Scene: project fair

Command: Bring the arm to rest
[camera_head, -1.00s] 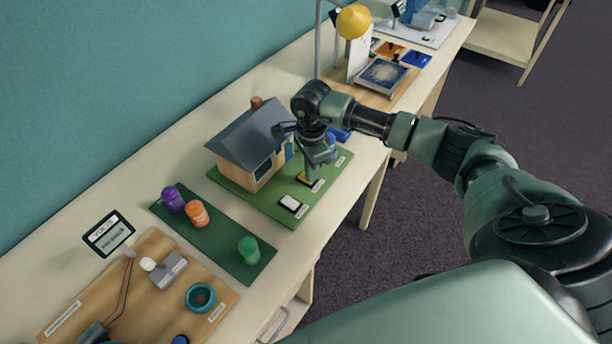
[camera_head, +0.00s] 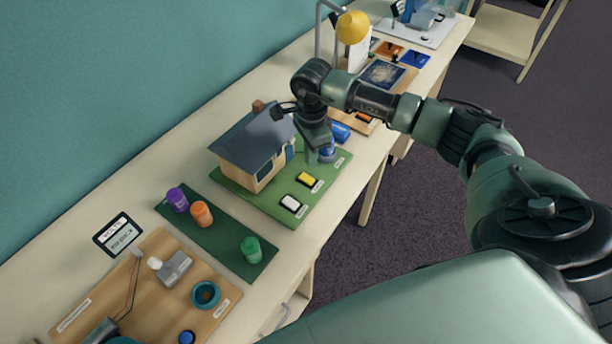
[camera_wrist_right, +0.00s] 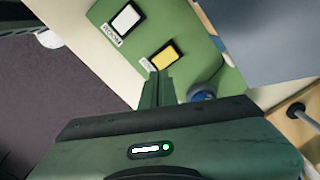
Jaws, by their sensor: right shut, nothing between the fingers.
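My right gripper (camera_head: 322,156) hangs above the green board (camera_head: 268,211) at the right end of the model house (camera_head: 250,150). Its fingers are shut with nothing between them. In the right wrist view the shut fingers (camera_wrist_right: 158,85) point toward the yellow switch (camera_wrist_right: 164,56), with the white switch (camera_wrist_right: 126,19) further off. In the head view the yellow switch (camera_head: 307,179) and white switch (camera_head: 291,204) lie in front of the house. A blue round object (camera_head: 327,152) is partly hidden behind the gripper. My left gripper is not in view.
A dark green mat (camera_head: 222,232) holds purple, orange and green canisters. A wooden board (camera_head: 150,300) with a teal ring lies at the near left. A yellow lamp (camera_head: 352,27) and more exhibits stand at the far end. The floor to the right is clear.

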